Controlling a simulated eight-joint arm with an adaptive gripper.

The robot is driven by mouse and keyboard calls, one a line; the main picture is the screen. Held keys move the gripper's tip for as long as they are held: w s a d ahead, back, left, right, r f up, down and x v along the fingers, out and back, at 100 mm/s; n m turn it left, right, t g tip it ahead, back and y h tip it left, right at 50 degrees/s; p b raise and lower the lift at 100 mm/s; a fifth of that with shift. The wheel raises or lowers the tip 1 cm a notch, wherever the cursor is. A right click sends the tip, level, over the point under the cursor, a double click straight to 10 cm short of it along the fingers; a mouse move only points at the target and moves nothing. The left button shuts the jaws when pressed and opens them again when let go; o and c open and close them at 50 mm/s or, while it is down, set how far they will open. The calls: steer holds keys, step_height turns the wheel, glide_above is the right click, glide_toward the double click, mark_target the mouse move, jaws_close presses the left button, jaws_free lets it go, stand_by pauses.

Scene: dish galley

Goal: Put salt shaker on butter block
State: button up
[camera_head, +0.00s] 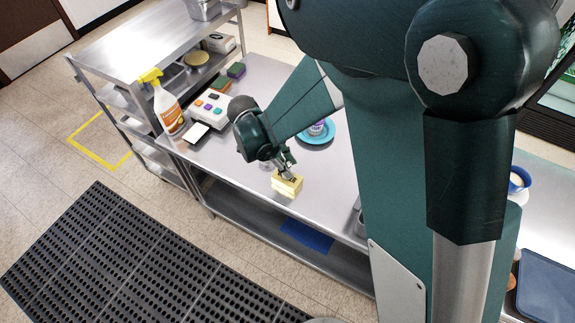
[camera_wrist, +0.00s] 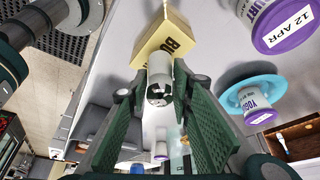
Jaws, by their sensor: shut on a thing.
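The salt shaker (camera_wrist: 159,84), a small pale cylinder with a dark-marked end, is between my fingertips in the wrist view. My gripper (camera_wrist: 160,92) is shut on it. The butter block (camera_wrist: 163,36), a yellow block with dark lettering, is just beyond the shaker in that view. In the head view the butter block (camera_head: 287,186) lies on the steel table near its front edge, and my gripper (camera_head: 286,164) is right above it. The shaker is too small and covered to make out there. Whether the shaker touches the butter I cannot tell.
A yogurt tub (camera_head: 317,127) stands on a turquoise plate (camera_head: 318,138) behind my gripper. A white device with coloured buttons (camera_head: 211,108), a spray bottle (camera_head: 166,105) and sponges (camera_head: 236,70) are at the back left. Bare steel tabletop (camera_head: 325,200) lies right of the butter.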

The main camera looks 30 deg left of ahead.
steer(key=shift+f, duration=0.3)
steer(key=o, duration=0.9)
steer(key=shift+r, duration=0.25)
steer(key=shift+b+v, duration=0.3)
steer(key=shift+v, duration=5.65)
steer(key=shift+s, duration=0.1)
